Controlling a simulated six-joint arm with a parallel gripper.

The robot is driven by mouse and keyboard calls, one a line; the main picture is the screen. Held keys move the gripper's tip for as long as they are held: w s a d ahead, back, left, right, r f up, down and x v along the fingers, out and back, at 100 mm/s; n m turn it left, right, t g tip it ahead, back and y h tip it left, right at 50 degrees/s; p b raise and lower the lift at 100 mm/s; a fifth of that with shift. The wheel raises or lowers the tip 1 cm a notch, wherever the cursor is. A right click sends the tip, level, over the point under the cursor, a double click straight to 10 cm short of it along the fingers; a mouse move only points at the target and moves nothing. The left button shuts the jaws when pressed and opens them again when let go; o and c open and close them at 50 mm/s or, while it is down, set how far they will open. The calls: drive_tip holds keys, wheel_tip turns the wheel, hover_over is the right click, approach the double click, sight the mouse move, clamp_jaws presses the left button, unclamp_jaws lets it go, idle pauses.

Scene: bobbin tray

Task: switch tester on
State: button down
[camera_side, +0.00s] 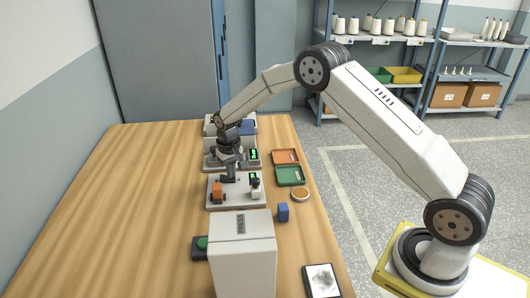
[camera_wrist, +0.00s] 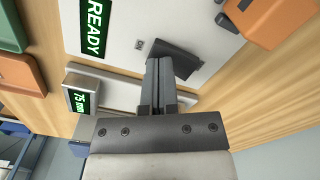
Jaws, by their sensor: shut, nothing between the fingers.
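My gripper (camera_wrist: 163,68) is shut and empty, pointing down at a white panel (camera_wrist: 125,35) with a green READY display (camera_wrist: 95,25). A dark angled piece (camera_wrist: 180,58), perhaps a switch, lies right at the fingertips; I cannot tell whether they touch or which way it is set. In the side view my gripper (camera_side: 229,178) is over the back part of a white bench unit (camera_side: 236,203), which carries an orange block (camera_side: 217,193) and a small green display (camera_side: 253,178). No label marks it as the tester.
Behind stands another unit with a green display (camera_side: 253,154), also in the wrist view (camera_wrist: 80,101). Orange (camera_side: 286,156) and green (camera_side: 290,175) trays lie to the right. A PRESS box (camera_side: 243,255), green button (camera_side: 202,243) and blue block (camera_side: 283,212) are in front. Bare table lies left.

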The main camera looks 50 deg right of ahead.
sight(234, 180)
drive_tip(key=shift+r, duration=3.45)
drive_tip(key=s+a+r+n+t, duration=0.1)
drive_tip(key=s+a, duration=0.1)
drive_tip(key=s, duration=1.1)
drive_tip(key=s+a+r+n+t, duration=0.1)
drive_tip(key=s+a+r+n, duration=0.1)
drive_tip(key=s, duration=1.2)
drive_tip(key=shift+s+a+t, duration=0.15)
drive_tip(key=shift+s+t, duration=0.05)
drive_tip(key=shift+t, duration=0.1)
drive_tip(key=shift+f, duration=0.1)
